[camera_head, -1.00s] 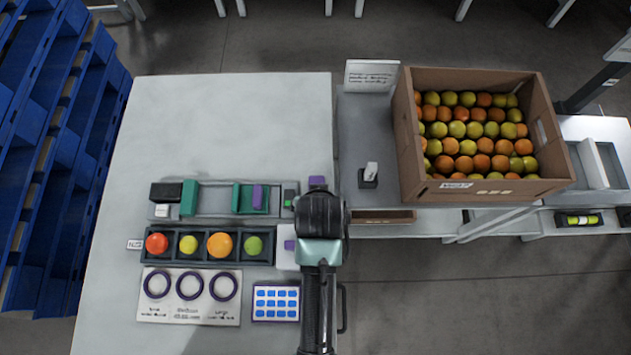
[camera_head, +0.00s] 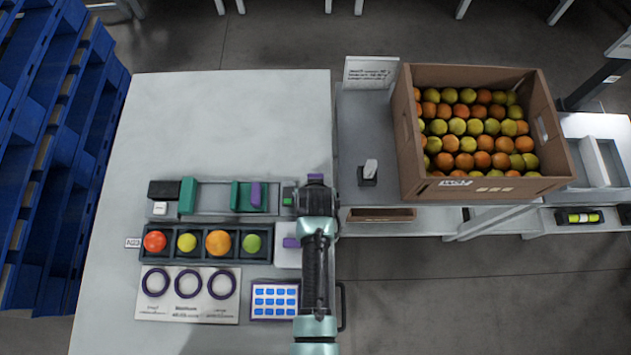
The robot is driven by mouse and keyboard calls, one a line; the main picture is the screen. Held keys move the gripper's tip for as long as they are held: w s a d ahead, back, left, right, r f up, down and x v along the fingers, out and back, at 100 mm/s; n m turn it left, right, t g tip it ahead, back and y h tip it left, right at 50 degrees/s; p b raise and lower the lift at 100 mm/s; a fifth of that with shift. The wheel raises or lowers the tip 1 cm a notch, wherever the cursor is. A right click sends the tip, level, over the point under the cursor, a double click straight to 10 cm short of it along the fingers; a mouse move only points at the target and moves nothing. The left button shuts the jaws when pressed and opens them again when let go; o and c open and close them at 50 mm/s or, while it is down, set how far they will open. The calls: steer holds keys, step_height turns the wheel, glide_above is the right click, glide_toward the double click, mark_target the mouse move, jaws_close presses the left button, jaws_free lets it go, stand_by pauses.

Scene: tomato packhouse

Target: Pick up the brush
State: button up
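I cannot make out a brush for certain. A small dark stand with a white upright piece (camera_head: 369,170) is on the grey surface to the right. My gripper (camera_head: 316,196) is over the right edge of the pale table, beside the tray's right end. A purple piece (camera_head: 316,177) shows at its far side and a green piece (camera_head: 289,196) at its left. Its fingers are hidden under the wrist.
A dark divided tray (camera_head: 147,257) holds several fruits. A sizing card with rings (camera_head: 188,313) and a blue-gridded panel (camera_head: 275,317) lie nearer. A cardboard box of fruit (camera_head: 481,188) stands right. The table's far part (camera_head: 230,120) is clear.

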steer(key=shift+w+f, duration=0.1)
steer(key=shift+f, duration=0.3)
stand_by(0.5)
steer(key=shift+c, duration=0.2)
jaws_close()
